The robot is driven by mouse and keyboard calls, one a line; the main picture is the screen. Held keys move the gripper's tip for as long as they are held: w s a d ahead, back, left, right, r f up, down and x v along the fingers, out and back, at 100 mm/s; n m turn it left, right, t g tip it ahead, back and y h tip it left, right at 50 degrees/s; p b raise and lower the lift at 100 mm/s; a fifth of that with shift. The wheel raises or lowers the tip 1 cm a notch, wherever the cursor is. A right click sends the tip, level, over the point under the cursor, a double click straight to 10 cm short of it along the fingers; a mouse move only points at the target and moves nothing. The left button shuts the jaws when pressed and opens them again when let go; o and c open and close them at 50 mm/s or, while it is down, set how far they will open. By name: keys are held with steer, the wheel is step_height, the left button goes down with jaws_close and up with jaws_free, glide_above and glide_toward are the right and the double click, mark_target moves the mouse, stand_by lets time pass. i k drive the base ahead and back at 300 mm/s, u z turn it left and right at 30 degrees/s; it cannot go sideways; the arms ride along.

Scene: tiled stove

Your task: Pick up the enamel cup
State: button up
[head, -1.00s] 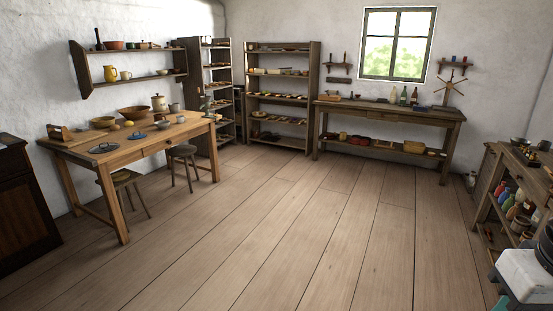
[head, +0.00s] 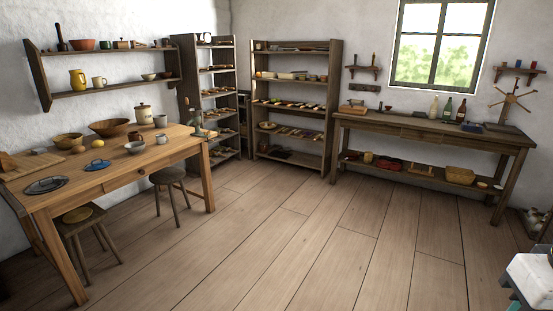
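On the wooden table (head: 130,170) at the left stand two small pale cups. One grey-white cup (head: 160,121) is at the back right, beside a cream lidded jar (head: 144,115). The other, a small grey-white cup (head: 162,139), stands nearer the table's right front edge. A cream mug (head: 99,83) stands on the wall shelf above, beside a yellow jug (head: 77,79). I cannot tell at this size which of these is the enamel cup. My gripper is not in view; only a white part of my arm shows at the lower right edge.
Shelf racks (head: 338,100) and a long workbench (head: 485,139) line the back wall. The plank floor (head: 300,240) in the middle is clear.

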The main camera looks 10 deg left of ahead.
mark_target(161, 138)
steer(key=u, duration=0.15)
steer(key=i, duration=2.2)
steer(key=u, duration=0.9)
steer(key=i, duration=2.3)
steer(key=u, duration=1.25)
steer(key=i, duration=1.3)
steer(key=u, duration=0.4)
